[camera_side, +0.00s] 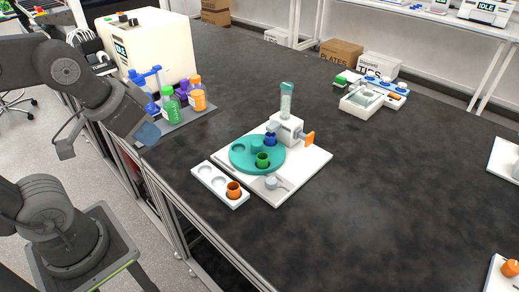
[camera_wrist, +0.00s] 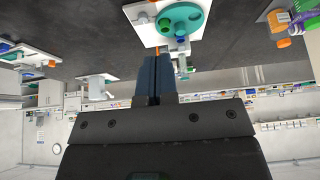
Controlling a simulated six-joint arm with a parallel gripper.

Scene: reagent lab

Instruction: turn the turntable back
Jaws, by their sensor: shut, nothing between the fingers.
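The teal turntable (camera_side: 240,158) sits on a white base plate (camera_side: 307,172) in the middle of the bench. It carries a green cup (camera_side: 263,160) at its front edge and a dark blue cup (camera_side: 270,139) near the dispenser. At least one round recess at its left is empty. The turntable also shows upside down at the top of the wrist view (camera_wrist: 200,14). A white dispenser (camera_side: 288,130) with a clear tube and an orange lever (camera_side: 310,138) stands behind it. My gripper (camera_wrist: 155,57) is shut and empty, well apart from the turntable.
A white rack (camera_side: 212,184) with an orange cup (camera_side: 233,190) lies beside the base plate. Bottles (camera_side: 197,95) stand on a tray at the left, before a cream machine (camera_side: 155,50). A white tray (camera_side: 362,101) stands at the back right. Bench right of the plate is clear.

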